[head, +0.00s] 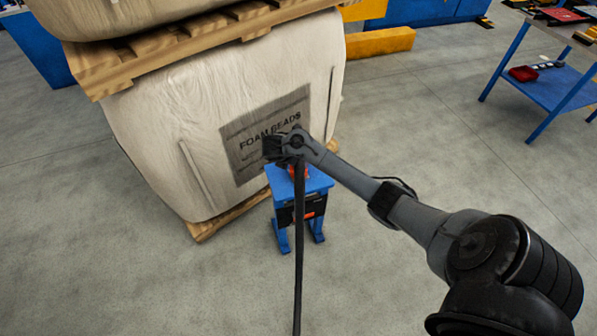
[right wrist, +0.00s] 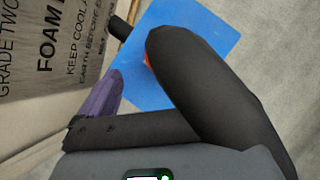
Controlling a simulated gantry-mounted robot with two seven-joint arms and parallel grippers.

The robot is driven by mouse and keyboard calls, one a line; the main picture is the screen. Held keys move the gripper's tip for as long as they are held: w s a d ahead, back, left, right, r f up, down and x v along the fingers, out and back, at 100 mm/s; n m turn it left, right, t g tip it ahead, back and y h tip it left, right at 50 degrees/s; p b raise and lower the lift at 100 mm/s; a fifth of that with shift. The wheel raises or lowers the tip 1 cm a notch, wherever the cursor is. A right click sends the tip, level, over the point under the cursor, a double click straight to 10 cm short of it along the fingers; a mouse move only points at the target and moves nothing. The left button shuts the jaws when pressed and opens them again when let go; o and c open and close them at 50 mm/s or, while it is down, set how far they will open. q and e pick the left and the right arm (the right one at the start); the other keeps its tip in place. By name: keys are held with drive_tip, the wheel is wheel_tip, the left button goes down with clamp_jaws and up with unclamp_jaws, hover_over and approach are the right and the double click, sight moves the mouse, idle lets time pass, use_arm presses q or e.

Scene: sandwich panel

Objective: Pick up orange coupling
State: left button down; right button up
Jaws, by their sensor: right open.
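The orange coupling (head: 305,173) shows as a small red-orange patch on top of the blue stand (head: 317,181) in the head view, mostly hidden by my right wrist and a dark vertical bar (head: 298,250). In the right wrist view only a sliver of the coupling (right wrist: 147,61) shows beside a large black part of my gripper, above the blue top (right wrist: 222,32). My right gripper (head: 273,147) is open, above and slightly left of the coupling in the head view. I see nothing between its fingers. My left gripper is not in view.
A large foam beads sack (head: 190,110) on a wooden pallet (head: 205,228) stands close behind and left of the stand. Another pallet (head: 150,50) rests on the sack. A blue workbench (head: 545,80) is at the far right. The grey floor right of the stand is clear.

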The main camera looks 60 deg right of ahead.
drive_tip(key=shift+b+x, duration=0.75)
drive_tip(key=shift+x, duration=1.15)
drive_tip(key=b+x, duration=0.2)
drive_tip(key=x, duration=0.1)
drive_tip(key=b+x, duration=0.1)
drive_tip(key=x, duration=0.1)
drive_tip(key=shift+s, duration=0.4)
drive_tip(key=shift+c, duration=0.2)
drive_tip(key=c, duration=1)
drive_tip(key=shift+c, duration=0.6)
